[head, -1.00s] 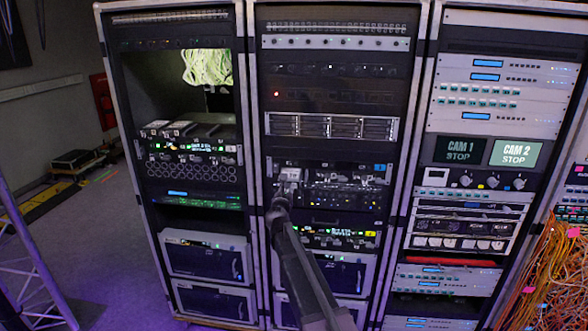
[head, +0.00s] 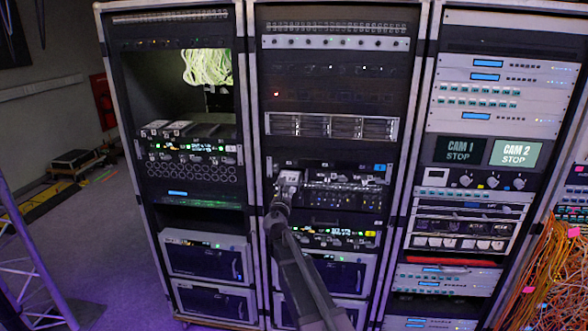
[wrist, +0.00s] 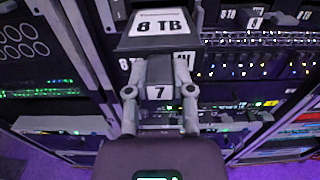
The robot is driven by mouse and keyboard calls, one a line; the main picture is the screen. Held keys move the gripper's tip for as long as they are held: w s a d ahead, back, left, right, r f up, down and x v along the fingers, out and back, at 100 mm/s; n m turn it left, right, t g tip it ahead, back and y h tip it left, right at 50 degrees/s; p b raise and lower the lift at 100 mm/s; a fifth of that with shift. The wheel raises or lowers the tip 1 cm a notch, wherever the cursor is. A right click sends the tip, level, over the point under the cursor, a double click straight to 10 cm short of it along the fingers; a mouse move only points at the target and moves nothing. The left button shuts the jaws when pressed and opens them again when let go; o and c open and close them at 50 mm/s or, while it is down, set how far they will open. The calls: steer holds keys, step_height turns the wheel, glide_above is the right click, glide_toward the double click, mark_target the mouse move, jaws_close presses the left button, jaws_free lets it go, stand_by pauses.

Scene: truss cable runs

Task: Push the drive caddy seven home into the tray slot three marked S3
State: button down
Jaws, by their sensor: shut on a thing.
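My gripper (wrist: 160,92) is shut on drive caddy seven (wrist: 158,68), with one finger on each side of its front marked 7. The caddy's top, with a white 8 TB label, shows beyond the fingers in the wrist view. In the head view my gripper (head: 284,196) holds the caddy (head: 289,178) at the left end of a drive tray (head: 343,186) in the middle rack. The caddy's top is visible, so it stands out in front of the tray. Its far end and the slot behind are hidden, and I cannot read an S3 mark.
Another 8 TB caddy (wrist: 240,15) shows at the upper right in the wrist view. Lit equipment (wrist: 250,55) lies right of my gripper. A second lit unit (head: 335,236) is below the tray. Orange cables (head: 555,270) hang at the far right, and open floor lies left.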

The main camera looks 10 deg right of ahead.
steer(key=shift+v, duration=1.4)
